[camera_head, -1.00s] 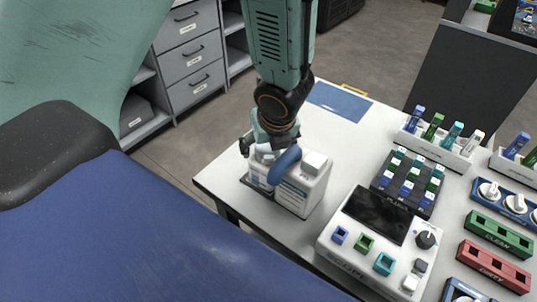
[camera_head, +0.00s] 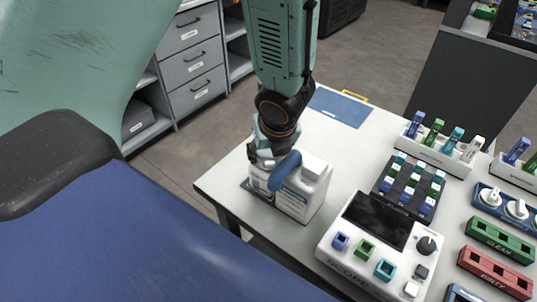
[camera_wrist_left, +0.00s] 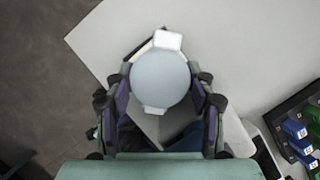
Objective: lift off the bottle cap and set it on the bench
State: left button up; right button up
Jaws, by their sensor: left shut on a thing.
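A white container with printed labels (camera_head: 297,203) stands near the bench's left corner, with a blue curved part (camera_head: 285,171) on its near side and a white block-like top (camera_head: 316,165). My left gripper (camera_head: 262,157) reaches down over its left part, pointing downward. In the left wrist view, a pale round bottle cap (camera_wrist_left: 160,80) sits between the two fingers of my left gripper (camera_wrist_left: 162,92), which are shut on its sides. The bottle under the cap is mostly hidden, and I cannot tell whether the cap is clear of it. My right gripper is not in view.
The white bench (camera_head: 230,181) has bare space behind the container, up to a blue mat (camera_head: 340,106). A splicer with a dark screen (camera_head: 377,222) stands to the right.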

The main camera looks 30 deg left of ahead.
pick_arm(q)
notch_tip(320, 180, up, 10)
jog(key=p, duration=0.7)
jog(key=shift+p, duration=0.4)
jog(key=o, duration=0.5)
jog(key=c, duration=0.5)
